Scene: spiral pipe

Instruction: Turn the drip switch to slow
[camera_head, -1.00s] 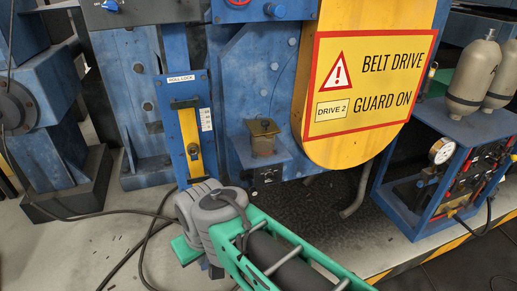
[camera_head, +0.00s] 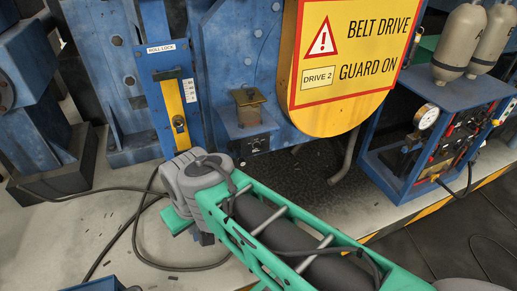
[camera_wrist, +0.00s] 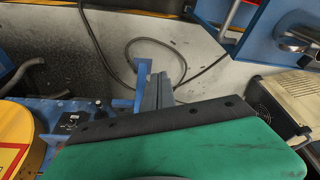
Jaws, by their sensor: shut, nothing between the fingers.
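The drip switch is likely the small dark switch plate (camera_head: 254,145) on the front of a blue bracket, below a brass oil cup (camera_head: 249,104). Its lettering and setting are too small to read. In the wrist view, a small dark plate (camera_wrist: 70,122) with a light knob shows at the lower left, on blue metal. My gripper (camera_wrist: 158,88) is shut and empty, with its grey fingers to the right of that plate and apart from it. In the head view my grey wrist hides most of the gripper, in front of and left of the bracket.
A yellow belt guard (camera_head: 330,115) stands right of the bracket. A roll lock lever panel (camera_head: 175,110) is to its left. A blue cart with a gauge (camera_head: 426,116) and bottles stands at right. A loose black cable (camera_head: 140,225) lies on the pale floor.

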